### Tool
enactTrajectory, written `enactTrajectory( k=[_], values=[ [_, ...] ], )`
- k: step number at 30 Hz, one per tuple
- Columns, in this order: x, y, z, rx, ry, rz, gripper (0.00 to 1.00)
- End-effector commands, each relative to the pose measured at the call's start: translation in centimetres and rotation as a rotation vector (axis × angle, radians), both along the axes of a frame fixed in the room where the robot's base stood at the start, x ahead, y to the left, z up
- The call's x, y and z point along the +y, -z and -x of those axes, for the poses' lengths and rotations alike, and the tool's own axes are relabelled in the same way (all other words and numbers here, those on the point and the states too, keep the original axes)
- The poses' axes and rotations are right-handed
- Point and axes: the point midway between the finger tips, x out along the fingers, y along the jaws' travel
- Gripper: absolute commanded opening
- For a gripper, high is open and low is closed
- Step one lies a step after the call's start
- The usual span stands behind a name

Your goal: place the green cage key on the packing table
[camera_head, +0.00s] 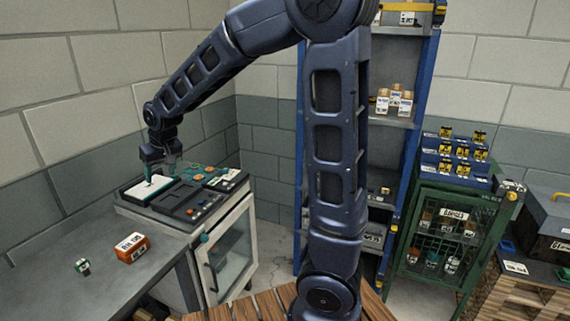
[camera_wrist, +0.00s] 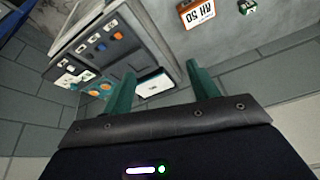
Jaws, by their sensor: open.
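A small green and white item (camera_head: 83,266) lies on the grey table (camera_head: 60,295) at the left; it is too small to tell whether it is the green cage key. It also shows at the top edge of the wrist view (camera_wrist: 248,6). I cannot tell for sure that this grey table is the packing table. My gripper (camera_head: 160,170) is open above the left part of the dark-topped cabinet. In the wrist view its two green fingers (camera_wrist: 160,76) are apart with nothing seen between them; a white pad lies beyond.
An orange labelled box (camera_head: 132,247) stands on the grey table near the dark-topped cabinet (camera_head: 190,225), which bears trays of small coloured items. A blue shelf rack (camera_head: 423,90), a green mesh cage (camera_head: 480,195) and a grey toolbox (camera_head: 550,212) stand to the right.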

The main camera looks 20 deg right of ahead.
Motion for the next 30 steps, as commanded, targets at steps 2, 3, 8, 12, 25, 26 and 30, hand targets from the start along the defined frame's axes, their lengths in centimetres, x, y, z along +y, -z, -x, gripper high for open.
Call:
enactTrajectory(
  k=[2,3,8,12,25,26,30],
  values=[
    [-3.9,-1.5,0.1,-0.001,0.042,-0.007,0.59],
    [-5.7,-2.1,0.3,-0.002,0.061,-0.009,0.59],
    [-12.6,-4.1,1.8,-0.002,0.133,-0.011,0.59],
    [-18.0,-5.4,3.9,-0.007,0.196,-0.011,0.59],
    [-30.7,-6.7,13.7,-0.032,0.392,0.018,0.59],
    [-31.3,-6.6,14.4,-0.033,0.407,0.022,0.59],
    [-33.4,-6.2,17.4,-0.039,0.459,0.037,0.59]
  ],
)
